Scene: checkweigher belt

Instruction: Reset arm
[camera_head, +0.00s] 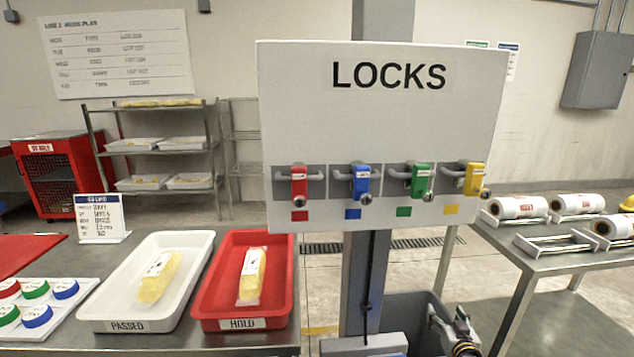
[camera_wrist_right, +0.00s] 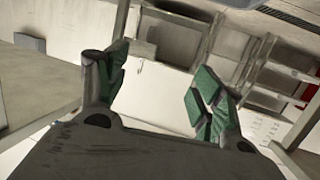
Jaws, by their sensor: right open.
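My right gripper (camera_head: 462,337) is at the bottom right of the head view, below the lock board and beside a dark grey bin. In the right wrist view, the same gripper (camera_wrist_right: 155,88) has its two green-padded fingers spread wide with nothing between them. My left gripper is not in view.
The LOCKS board (camera_head: 385,130) stands ahead with red, blue, green and yellow padlocks. Left, a table holds a white PASSED tray (camera_head: 96,312) and red HOLD tray (camera_head: 284,308), each with a yellow pack. Right, a metal table (camera_head: 535,258) carries film rolls. The dark grey bin (camera_head: 418,312) is close to my right gripper.

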